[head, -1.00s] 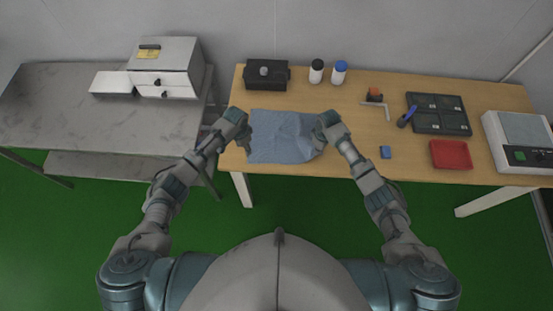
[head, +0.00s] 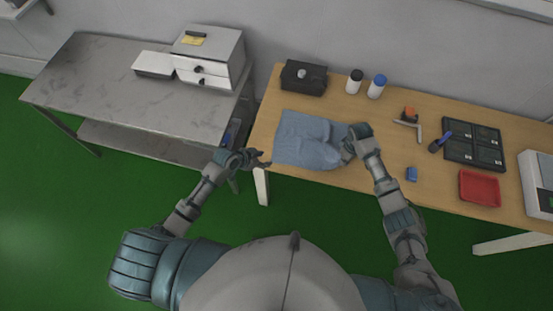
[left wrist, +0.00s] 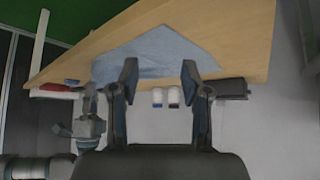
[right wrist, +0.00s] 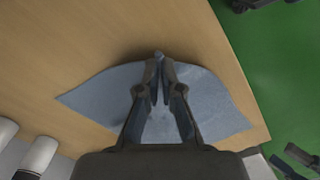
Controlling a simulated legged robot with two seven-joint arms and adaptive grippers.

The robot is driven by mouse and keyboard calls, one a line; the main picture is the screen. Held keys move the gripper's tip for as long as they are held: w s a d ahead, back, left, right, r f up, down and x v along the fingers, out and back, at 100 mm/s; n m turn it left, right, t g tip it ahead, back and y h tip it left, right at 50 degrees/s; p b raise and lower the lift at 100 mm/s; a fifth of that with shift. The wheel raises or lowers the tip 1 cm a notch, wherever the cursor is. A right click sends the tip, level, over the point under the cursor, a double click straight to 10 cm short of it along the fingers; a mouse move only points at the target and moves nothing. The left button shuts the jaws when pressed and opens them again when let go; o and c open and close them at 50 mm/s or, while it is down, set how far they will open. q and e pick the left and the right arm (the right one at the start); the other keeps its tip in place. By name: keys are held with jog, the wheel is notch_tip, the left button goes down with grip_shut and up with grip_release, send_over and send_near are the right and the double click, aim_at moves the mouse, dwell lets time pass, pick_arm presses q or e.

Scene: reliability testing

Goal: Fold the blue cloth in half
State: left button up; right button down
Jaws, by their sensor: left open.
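The blue cloth (head: 303,140) lies rumpled on the left part of the wooden table, with raised folds towards its right side. My right gripper (head: 347,151) is at the cloth's right edge. In the right wrist view its fingertips (right wrist: 160,70) are nearly together with cloth (right wrist: 95,95) drawn up between them, and the cloth spreads out on both sides. My left gripper (head: 264,160) is open and empty, just off the cloth's left side at the table's front edge. In the left wrist view its fingers (left wrist: 160,75) stand wide apart, with the cloth (left wrist: 165,48) beyond them.
A black box (head: 303,77), a black-capped bottle (head: 354,82) and a blue-capped bottle (head: 377,87) stand behind the cloth. A small blue block (head: 411,174), a red tray (head: 480,188) and a black compartment tray (head: 473,146) lie to the right. A grey metal table (head: 110,85) stands at left.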

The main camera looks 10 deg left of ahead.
aim_at(278, 159)
pick_arm(q)
jog(key=x, duration=0.6)
jog(key=shift+w+d+f, duration=0.1)
jog(key=shift+d, duration=0.35)
jog(key=shift+w+f, duration=0.35)
jog(key=shift+f, duration=0.25)
jog(key=shift+d, duration=0.2)
jog(key=shift+c, duration=0.2)
jog(key=c, duration=0.6)
grip_shut()
jog(key=shift+f, duration=0.1)
jog(key=shift+r, duration=2.6)
